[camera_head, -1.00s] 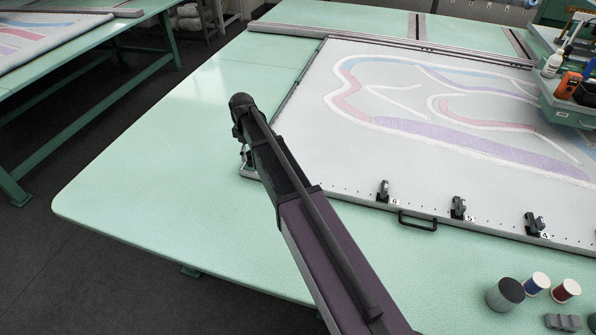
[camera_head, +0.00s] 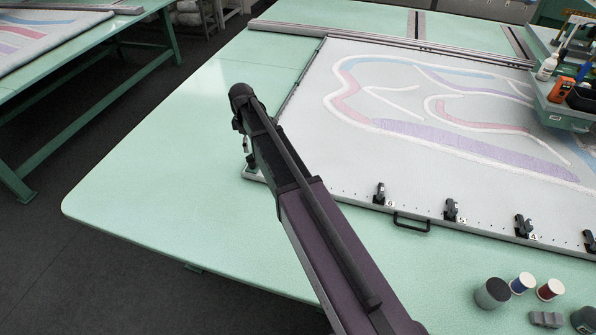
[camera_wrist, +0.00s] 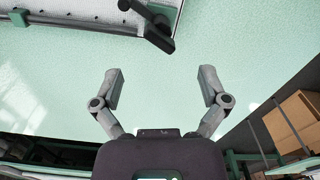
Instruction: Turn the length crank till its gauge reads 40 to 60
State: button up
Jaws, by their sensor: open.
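I cannot make out the length crank or its gauge in either view. My gripper (camera_wrist: 160,84) is open and empty in the wrist view, its two grey fingers spread wide over bare green tabletop. A black clamp or lever (camera_wrist: 152,28) at the edge of a pale frame lies beyond the fingers, apart from them. In the head view my dark arm reaches across the table's near side and I cannot see the gripper there.
A green table (camera_head: 180,150) carries a stretched cloth frame (camera_head: 330,150) with numbered black clamps (camera_head: 451,210) and a handle (camera_head: 411,222). Thread spools (camera_head: 523,283) stand near right. A tool tray (camera_head: 560,115) is at the right. Cardboard boxes (camera_wrist: 293,122) show in the wrist view.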

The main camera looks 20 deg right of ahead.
aim_at(251, 155)
jog(key=shift+r+p, duration=3.8)
jog(key=shift+r, duration=0.35)
jog(key=s+d+m, duration=0.3)
jog(key=s+m, duration=0.1)
jog(key=s, duration=0.4)
jog(key=s+d+f+m+b, duration=0.1)
jog(key=s+d+m, duration=0.2)
jog(key=s, duration=0.6)
jog(key=s+d+f+m+b, duration=0.1)
jog(key=s+d+m, duration=0.3)
jog(key=s+m, duration=0.2)
jog(key=shift+s+m, duration=0.4)
jog(key=shift+s, duration=0.85)
jog(key=c, duration=0.5)
jog(key=shift+d, duration=0.15)
